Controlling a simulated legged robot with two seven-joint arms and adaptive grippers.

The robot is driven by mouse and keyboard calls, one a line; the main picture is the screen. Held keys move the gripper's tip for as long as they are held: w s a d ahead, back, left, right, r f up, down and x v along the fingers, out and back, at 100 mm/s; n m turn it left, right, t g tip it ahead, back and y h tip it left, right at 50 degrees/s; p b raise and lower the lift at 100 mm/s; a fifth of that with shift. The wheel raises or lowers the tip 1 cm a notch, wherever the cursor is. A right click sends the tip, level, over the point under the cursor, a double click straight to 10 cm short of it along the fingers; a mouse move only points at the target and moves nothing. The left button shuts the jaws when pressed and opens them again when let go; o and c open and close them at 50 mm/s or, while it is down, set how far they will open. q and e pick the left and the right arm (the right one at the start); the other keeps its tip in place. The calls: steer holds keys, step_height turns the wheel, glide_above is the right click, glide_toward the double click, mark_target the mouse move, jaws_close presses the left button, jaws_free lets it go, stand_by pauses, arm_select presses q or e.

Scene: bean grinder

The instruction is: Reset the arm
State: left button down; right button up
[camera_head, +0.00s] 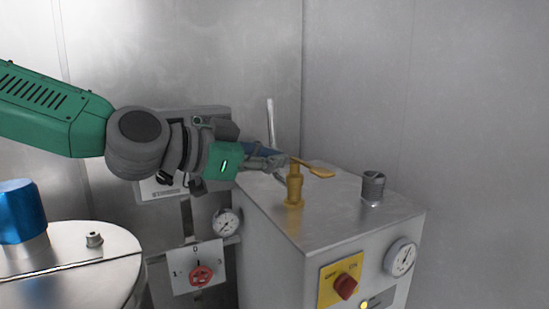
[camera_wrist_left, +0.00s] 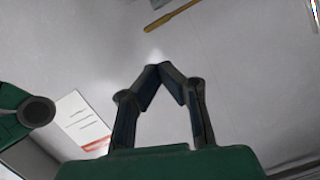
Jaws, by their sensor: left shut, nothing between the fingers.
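My left arm comes in from the left in the head view. My left gripper (camera_head: 276,160) is at the left rear part of the metal cabinet's top, just left of a brass valve (camera_head: 294,187) with a flat yellow lever (camera_head: 318,171). In the left wrist view the gripper's fingertips (camera_wrist_left: 160,68) meet and hold nothing. The yellow lever (camera_wrist_left: 170,17) shows beyond the fingertips in that view, apart from them. My right gripper is not in view.
The cabinet (camera_head: 330,228) carries a dark threaded fitting (camera_head: 372,186), a gauge (camera_head: 400,257) and a red knob (camera_head: 345,286) on a yellow plate. A round metal vessel (camera_head: 75,262) with a blue part (camera_head: 20,211) stands at left. Metal walls close off the back and right.

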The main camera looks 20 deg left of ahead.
arm_select(q)
steer(key=shift+s, duration=0.1)
step_height(320, 180, down, 17)
steer(key=n+g+y+b, duration=0.2)
steer(key=shift+n, duration=0.4)
steer(key=s+a+f+n+g+y+b, duration=0.1)
steer(key=s+f+n+g+y+b, duration=0.25)
steer(key=f, duration=1.45)
steer(key=s+a+f+n+g+y+b, duration=0.1)
steer(key=s+a+f+g, duration=0.1)
steer(key=s+f, duration=1)
steer(key=s+a+f+n+g+y+b, duration=0.1)
steer(key=s+a+f+n+g+y, duration=0.1)
steer(key=s+f, duration=1.1)
steer(key=shift+a+g, duration=0.65)
steer(key=shift+g, duration=0.6)
steer(key=shift+w+f, duration=0.1)
steer(key=shift+f, duration=0.05)
